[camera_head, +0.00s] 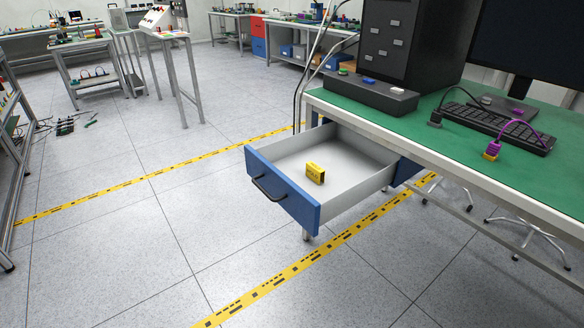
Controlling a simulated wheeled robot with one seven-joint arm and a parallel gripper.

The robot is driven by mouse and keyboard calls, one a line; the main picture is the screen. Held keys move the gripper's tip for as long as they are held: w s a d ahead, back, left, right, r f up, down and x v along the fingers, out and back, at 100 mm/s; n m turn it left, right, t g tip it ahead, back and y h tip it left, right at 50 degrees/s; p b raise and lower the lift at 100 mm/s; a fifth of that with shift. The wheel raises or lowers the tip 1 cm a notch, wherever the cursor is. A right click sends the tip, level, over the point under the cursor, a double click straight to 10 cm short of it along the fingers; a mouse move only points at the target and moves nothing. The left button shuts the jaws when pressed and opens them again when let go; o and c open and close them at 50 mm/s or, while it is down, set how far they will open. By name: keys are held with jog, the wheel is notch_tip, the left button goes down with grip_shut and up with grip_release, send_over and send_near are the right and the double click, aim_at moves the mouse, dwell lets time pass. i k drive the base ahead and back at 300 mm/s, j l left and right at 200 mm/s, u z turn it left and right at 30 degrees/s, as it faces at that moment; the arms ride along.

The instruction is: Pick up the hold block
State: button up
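A small yellow block with dark markings (315,173), which looks like the hold block, stands inside an open drawer (284,188). The drawer has a blue front with a dark handle and pale inner walls. It is pulled out from under the green-topped workbench (432,121). The block is near the drawer's front panel, and nothing covers it. My gripper is not in this view.
A dark cabinet (388,40), a keyboard (497,127) and a purple cable with a yellow plug (492,150) are on the workbench. The tiled floor (120,240) left of the drawer is clear. Other benches stand farther back.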

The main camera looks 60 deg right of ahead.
aim_at(315, 173)
jog(key=i+l+z, duration=0.15)
jog(key=l+z, duration=0.2)
jog(key=i+l+z, duration=0.2)
jog(key=l+z, duration=0.15)
jog(key=l, duration=0.15)
jog(key=i+l+z, duration=0.35)
jog(key=k, duration=0.1)
